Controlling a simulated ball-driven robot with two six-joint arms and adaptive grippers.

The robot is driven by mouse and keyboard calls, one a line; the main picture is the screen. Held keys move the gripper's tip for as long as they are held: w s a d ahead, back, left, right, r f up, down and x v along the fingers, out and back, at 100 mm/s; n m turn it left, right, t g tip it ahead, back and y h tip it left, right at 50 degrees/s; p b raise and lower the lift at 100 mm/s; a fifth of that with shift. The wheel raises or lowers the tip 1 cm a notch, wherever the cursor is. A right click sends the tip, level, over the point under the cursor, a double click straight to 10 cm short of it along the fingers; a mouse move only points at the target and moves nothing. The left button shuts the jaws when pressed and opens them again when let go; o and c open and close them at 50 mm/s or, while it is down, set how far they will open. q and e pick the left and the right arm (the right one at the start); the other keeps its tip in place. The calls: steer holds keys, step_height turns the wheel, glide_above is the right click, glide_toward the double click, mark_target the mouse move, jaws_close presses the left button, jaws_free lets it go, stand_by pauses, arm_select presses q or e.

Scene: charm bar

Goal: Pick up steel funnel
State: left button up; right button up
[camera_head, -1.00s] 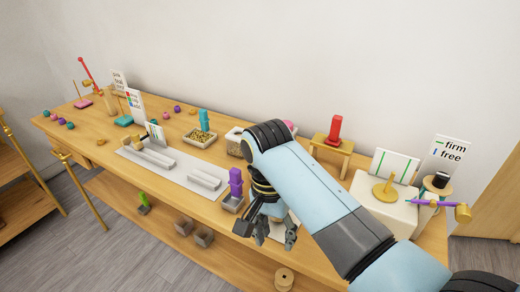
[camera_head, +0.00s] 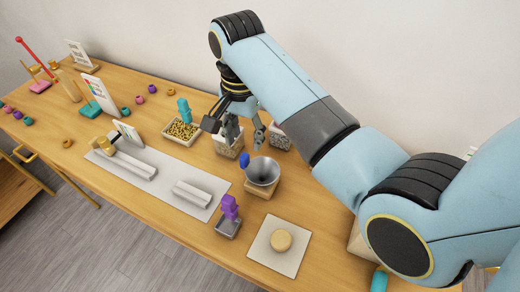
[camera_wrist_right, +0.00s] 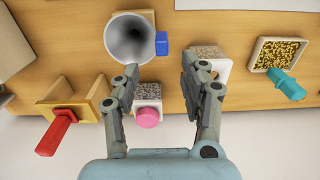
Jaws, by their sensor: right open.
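The steel funnel (camera_head: 263,172) is a grey cone, wide mouth up, on a wooden block (camera_head: 258,190) near the middle of the table. A blue tab (camera_head: 244,160) is at its rim. In the right wrist view the funnel (camera_wrist_right: 129,39) shows at the upper left, with the blue tab (camera_wrist_right: 162,43) beside it. My right gripper (camera_head: 246,142) is open, behind and above the funnel; no contact shows. In the right wrist view its fingers (camera_wrist_right: 158,73) are spread with nothing held between them, and the funnel lies beyond the left fingertip. My left gripper is not in view.
Bins stand close around the gripper: one of gold beads (camera_head: 182,131), one partly hidden below the fingers (camera_head: 228,148) and a grey one (camera_head: 280,139). A purple-topped scoop (camera_head: 229,208) and a round wooden piece on a pale mat (camera_head: 269,253) are in front.

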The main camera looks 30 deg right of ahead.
mark_target(244, 156)
steer(key=shift+w+a+f, duration=0.1)
steer(key=shift+a+f, duration=0.65)
steer(key=shift+a, duration=0.1)
steer(key=shift+f, duration=0.45)
steer(key=f, duration=0.1)
steer(key=d+f+p, duration=0.1)
steer(key=shift+d+f, duration=0.1)
steer(key=shift+f, duration=1.15)
steer(key=shift+c, duration=0.2)
steer(key=c, duration=0.5)
jaws_close()
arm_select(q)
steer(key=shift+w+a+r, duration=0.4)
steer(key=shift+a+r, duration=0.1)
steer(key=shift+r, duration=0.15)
